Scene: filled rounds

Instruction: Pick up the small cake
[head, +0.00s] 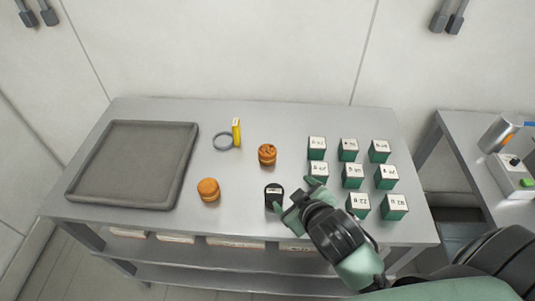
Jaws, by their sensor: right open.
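Two small round orange-brown cakes stand on the grey metal table (235,222). One cake (208,190) is at the centre left, and the other cake (267,155), with a darker top, is farther back. My right gripper (297,196) is open over the front right of the table. Its fingers are apart from both cakes, to the right of them. A small dark object (273,190) with a pale top stands just left of the right gripper, partly behind a finger. My left gripper is out of view.
Several green blocks (349,150) with white labelled tops stand in rows at the right. A grey empty tray (135,165) lies at the left. The front left is clear.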

